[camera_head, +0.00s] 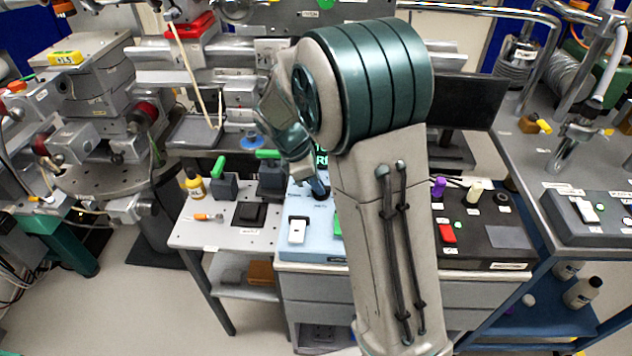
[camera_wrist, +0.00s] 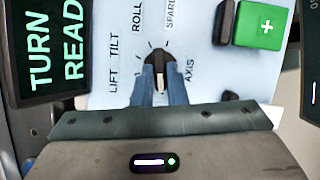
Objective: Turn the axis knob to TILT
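The black axis knob (camera_wrist: 157,60) is on a light blue panel (camera_wrist: 205,80), with LIFT, TILT, ROLL and SPARE printed around it and AXIS beside it. My gripper (camera_wrist: 159,84) comes from the bottom of the wrist view, its two blue fingers on either side of the knob's grip, close against it. A white line shows on the grip between the fingers. Which label the knob points at is not clear. In the head view my gripper (camera_head: 319,190) is down at the light blue panel (camera_head: 322,243), and my arm hides much of it.
A dark display (camera_wrist: 52,50) with green text, partly cut off, reads TURN READ. A green plus button (camera_wrist: 258,25) is right of the knob. In the head view a white switch (camera_head: 297,231) is near the panel's front, and a black panel with a red switch (camera_head: 446,234) is to the right.

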